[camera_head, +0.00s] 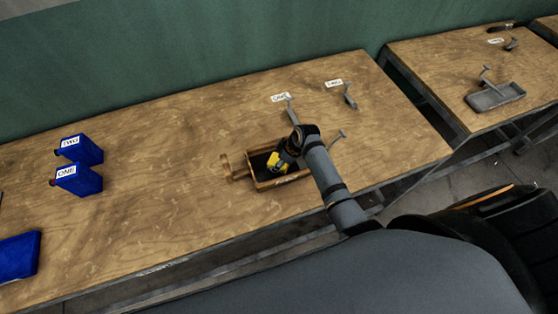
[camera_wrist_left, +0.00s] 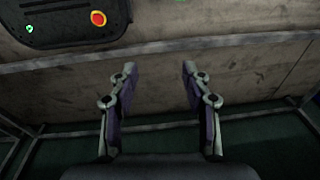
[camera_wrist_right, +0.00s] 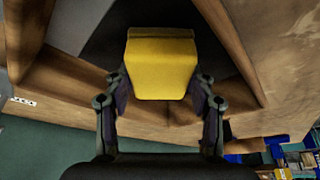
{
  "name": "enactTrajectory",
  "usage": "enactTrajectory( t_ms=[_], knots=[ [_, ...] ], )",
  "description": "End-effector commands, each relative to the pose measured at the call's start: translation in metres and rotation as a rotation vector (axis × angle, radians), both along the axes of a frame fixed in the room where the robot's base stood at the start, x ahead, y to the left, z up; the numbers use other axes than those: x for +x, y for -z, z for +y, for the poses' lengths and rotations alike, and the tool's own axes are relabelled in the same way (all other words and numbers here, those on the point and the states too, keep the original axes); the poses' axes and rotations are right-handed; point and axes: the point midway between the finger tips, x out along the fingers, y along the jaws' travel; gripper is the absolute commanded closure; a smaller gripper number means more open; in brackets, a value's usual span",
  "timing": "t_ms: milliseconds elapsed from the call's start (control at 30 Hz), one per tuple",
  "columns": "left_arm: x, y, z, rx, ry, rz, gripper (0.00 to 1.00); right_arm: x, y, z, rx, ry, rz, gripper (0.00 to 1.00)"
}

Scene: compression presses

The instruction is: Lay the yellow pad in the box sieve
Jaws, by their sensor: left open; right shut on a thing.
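The yellow pad (camera_head: 277,161) is in my right gripper (camera_head: 286,152), at the wooden box sieve (camera_head: 283,182). In the right wrist view the pad (camera_wrist_right: 160,68) is a yellow block between the two fingers of my right gripper (camera_wrist_right: 160,85), with the box sieve's wooden walls (camera_wrist_right: 238,45) on both sides and a dark floor beyond. I cannot tell whether the pad touches that floor. My left gripper (camera_wrist_left: 157,72) is open and empty in the left wrist view. It does not show in the head view.
Two blue containers labelled ONE (camera_head: 77,180) and TWO (camera_head: 80,150) stand on the left of the wooden table (camera_head: 150,215). A blue object (camera_head: 18,257) lies at the left edge. Grey levers (camera_head: 350,97) are at the back right. The table between containers and box is clear.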

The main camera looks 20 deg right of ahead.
Motion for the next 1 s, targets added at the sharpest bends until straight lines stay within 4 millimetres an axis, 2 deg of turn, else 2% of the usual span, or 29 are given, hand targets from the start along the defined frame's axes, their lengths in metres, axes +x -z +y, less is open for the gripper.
enactTrajectory(
  t_ms=[100, 133, 300, 567, 700, 767, 1000],
  knots=[
    [-0.011, 0.003, 0.000, 0.000, 0.000, 0.016, 0.52, 0.000, 0.004, 0.000, 0.000, 0.000, 0.000, 0.74],
    [-0.015, 0.003, 0.000, 0.001, -0.001, 0.021, 0.52, 0.000, 0.004, 0.000, 0.000, 0.000, 0.000, 0.43],
    [-0.024, 0.003, 0.000, 0.000, -0.001, 0.036, 0.52, 0.000, 0.003, 0.000, 0.000, 0.000, 0.000, 0.22],
    [-0.015, 0.003, 0.000, 0.001, -0.001, 0.023, 0.52, 0.000, 0.003, 0.000, -0.001, 0.000, -0.001, 0.22],
    [-0.012, 0.001, 0.000, 0.001, 0.000, 0.019, 0.52, -0.001, -0.006, -0.002, -0.002, 0.000, -0.002, 0.22],
    [-0.012, 0.002, 0.000, 0.001, 0.000, 0.018, 0.52, -0.003, -0.015, -0.005, -0.002, 0.000, -0.005, 0.22],
    [-0.013, 0.009, 0.000, 0.001, 0.000, 0.018, 0.52, -0.018, -0.069, -0.023, -0.004, 0.000, -0.006, 0.22]
  ],
)
